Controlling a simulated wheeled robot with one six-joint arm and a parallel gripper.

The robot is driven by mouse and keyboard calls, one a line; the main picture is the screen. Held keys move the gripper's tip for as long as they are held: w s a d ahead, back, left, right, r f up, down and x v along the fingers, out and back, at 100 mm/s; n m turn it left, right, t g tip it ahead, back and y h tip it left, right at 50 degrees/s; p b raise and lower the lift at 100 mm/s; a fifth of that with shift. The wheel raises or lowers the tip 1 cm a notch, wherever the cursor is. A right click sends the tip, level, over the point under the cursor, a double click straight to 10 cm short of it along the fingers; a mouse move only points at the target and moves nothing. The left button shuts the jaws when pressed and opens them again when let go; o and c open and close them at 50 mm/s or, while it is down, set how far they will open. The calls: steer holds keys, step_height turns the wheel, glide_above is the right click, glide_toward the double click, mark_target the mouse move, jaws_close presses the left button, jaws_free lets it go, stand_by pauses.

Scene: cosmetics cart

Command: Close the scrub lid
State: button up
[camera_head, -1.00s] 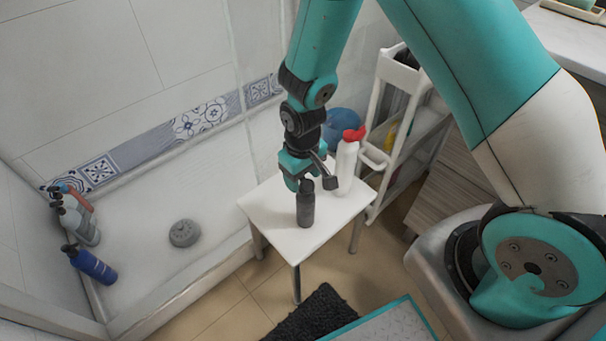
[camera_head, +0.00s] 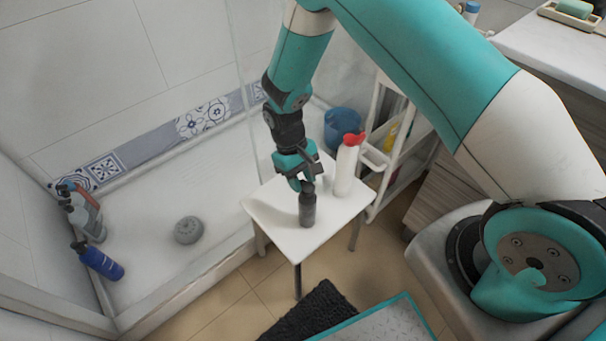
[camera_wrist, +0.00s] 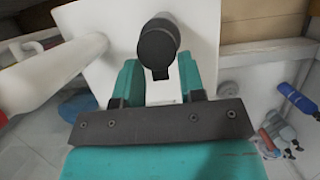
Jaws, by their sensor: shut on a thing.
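The scrub (camera_head: 307,211) is a slim dark grey bottle standing upright on a white stool (camera_head: 268,212). Its black lid (camera_head: 308,187) is at the top, and in the wrist view the round lid (camera_wrist: 157,42) is seen from above with a small tab pointing toward my gripper. My gripper (camera_head: 304,181) is at the bottle's top. The exact contact, and whether the lid is fully seated, cannot be told.
A white bottle with a red cap (camera_head: 346,166) stands close behind on the stool. A white shelf rack (camera_head: 374,160) and a blue bucket (camera_head: 342,124) are behind. A shower tray with a blue bottle (camera_head: 100,262) is at left. A dark mat (camera_head: 310,312) lies in front.

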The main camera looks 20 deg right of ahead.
steer(key=o, duration=0.9)
steer(key=shift+o, duration=0.2)
steer(key=shift+r, duration=0.1)
steer(key=p+v, duration=0.1)
steer(key=v, duration=1.6)
steer(key=shift+p, duration=0.4)
steer(key=shift+w, duration=0.15)
steer(key=shift+c, duration=0.2)
